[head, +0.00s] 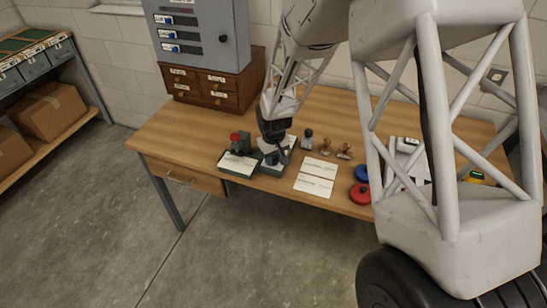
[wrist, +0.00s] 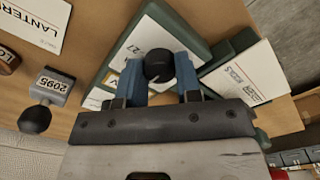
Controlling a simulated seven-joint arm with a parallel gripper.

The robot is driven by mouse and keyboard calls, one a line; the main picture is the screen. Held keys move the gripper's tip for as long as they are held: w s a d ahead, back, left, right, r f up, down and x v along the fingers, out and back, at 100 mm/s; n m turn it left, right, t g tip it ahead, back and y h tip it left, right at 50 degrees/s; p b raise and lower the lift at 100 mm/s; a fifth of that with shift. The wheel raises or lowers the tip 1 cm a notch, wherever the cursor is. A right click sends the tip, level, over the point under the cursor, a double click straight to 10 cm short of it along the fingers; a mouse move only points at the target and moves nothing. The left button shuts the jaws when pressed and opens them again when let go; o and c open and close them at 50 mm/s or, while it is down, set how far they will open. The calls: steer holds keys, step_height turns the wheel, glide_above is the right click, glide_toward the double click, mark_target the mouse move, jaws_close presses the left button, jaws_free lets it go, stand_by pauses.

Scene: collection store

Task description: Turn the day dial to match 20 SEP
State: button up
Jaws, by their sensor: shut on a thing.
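My gripper (wrist: 158,82) has its two blue fingers closed on either side of a round black knob (wrist: 159,63), which bears a pale pointer mark. The knob sits over a green-framed device with a white card (wrist: 150,38); I read "27" on the card, upside down or tilted. In the head view my gripper (head: 274,148) is over this green device (head: 271,170) near the table's front edge, and the knob is hidden there. The gripper covers the lower part of the device, and I cannot read a month.
A wooden drawer unit (head: 205,87) stands behind.

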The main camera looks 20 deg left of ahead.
mark_target(274, 159)
steer(key=shift+m, duration=1.1)
steer(key=o, duration=0.9)
steer(key=shift+r, duration=0.15)
steer(key=shift+r, duration=3.75)
